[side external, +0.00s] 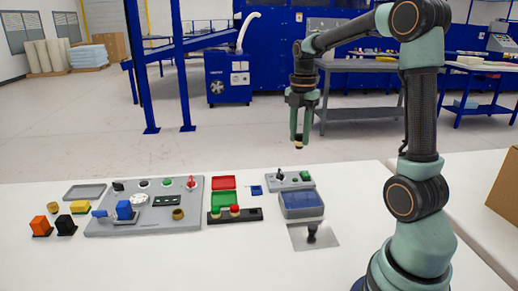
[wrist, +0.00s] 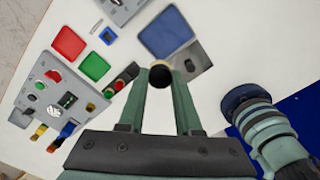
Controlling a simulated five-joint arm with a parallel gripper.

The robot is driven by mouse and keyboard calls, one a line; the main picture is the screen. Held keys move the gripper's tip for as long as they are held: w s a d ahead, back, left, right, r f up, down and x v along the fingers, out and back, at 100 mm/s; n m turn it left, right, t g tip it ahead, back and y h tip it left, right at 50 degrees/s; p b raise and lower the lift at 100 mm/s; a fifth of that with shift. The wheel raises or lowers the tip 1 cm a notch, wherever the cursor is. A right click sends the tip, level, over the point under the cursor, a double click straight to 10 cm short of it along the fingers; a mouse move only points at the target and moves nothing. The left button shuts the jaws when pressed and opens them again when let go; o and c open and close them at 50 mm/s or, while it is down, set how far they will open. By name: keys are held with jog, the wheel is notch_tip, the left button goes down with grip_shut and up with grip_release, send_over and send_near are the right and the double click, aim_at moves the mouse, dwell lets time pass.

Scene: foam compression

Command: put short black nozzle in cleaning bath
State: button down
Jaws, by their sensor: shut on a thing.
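My gripper (side external: 299,142) is raised well above the table and shut on the short black nozzle. Only the dark end of the nozzle (side external: 298,149) shows below the fingertips in the side external view. In the wrist view the nozzle (wrist: 161,74) is a round black piece with a tan edge between the fingertips (wrist: 160,70). The cleaning bath seems to be the grey-rimmed box with a blue inside (side external: 302,204), on the table below my gripper. It also shows in the wrist view (wrist: 167,29), beyond the fingertips.
A grey plate (side external: 327,239) with a dark upright piece (side external: 311,233) lies in front of the bath. A small control box (side external: 290,181) stands behind it. Red (side external: 224,183) and green trays, a rack with coloured knobs (side external: 235,215) and a large grey panel (side external: 105,220) are left.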

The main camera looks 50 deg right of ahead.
jog(key=f, duration=0.5)
jog(key=s+d+f, duration=0.1)
jog(key=f, duration=0.9)
jog(key=shift+s+d+f, duration=0.15)
jog(key=shift+s+f, duration=0.05)
jog(key=shift+s, duration=0.05)
jog(key=shift+f, duration=2.3)
jog(key=shift+f, duration=0.1)
jog(key=c, duration=0.6)
grip_release()
